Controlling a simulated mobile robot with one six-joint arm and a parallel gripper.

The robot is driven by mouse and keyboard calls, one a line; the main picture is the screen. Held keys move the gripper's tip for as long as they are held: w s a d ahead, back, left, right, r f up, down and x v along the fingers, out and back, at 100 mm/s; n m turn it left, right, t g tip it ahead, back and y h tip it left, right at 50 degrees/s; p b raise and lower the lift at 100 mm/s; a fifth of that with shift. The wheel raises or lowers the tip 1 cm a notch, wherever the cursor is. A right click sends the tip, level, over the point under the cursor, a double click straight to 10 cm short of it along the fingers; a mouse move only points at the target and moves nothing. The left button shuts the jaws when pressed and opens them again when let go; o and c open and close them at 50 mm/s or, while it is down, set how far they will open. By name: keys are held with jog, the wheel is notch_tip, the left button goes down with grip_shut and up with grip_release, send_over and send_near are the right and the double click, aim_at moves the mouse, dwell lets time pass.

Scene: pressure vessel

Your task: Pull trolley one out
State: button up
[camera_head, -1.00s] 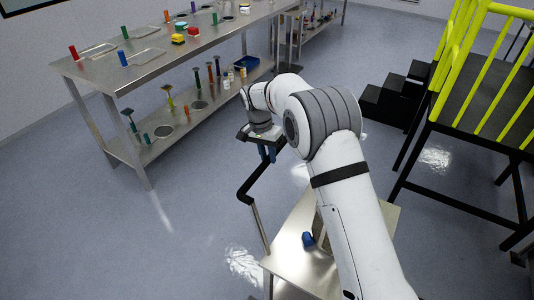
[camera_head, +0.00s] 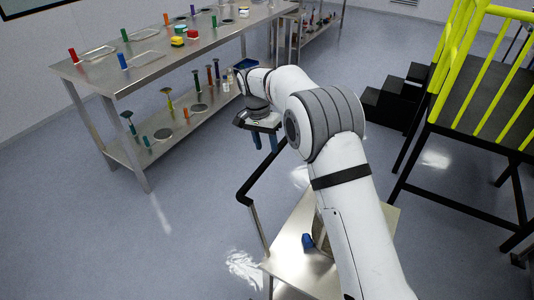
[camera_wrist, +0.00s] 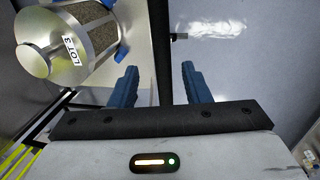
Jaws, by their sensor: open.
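My gripper (camera_head: 266,140) is open and empty near the upper end of the handle. In the wrist view the black handle (camera_wrist: 162,40) runs between the two blue fingers of my gripper (camera_wrist: 159,68), apart from both in the picture. I cannot tell how far the fingertips are from the bar in depth. No trolley number is readable.
A canister labelled LOT 3 (camera_wrist: 95,35) with blue parts is on the trolley top. A steel workbench (camera_head: 150,75) with tools stands at the back left. A platform with yellow railings (camera_head: 470,75) and black steps (camera_head: 395,95) stands right. The floor left of the trolley is clear.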

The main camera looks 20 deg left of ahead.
jog(key=shift+a+r, duration=0.15)
jog(key=shift+r, duration=0.6)
jog(key=shift+a+r, duration=0.1)
jog(key=shift+r, duration=0.6)
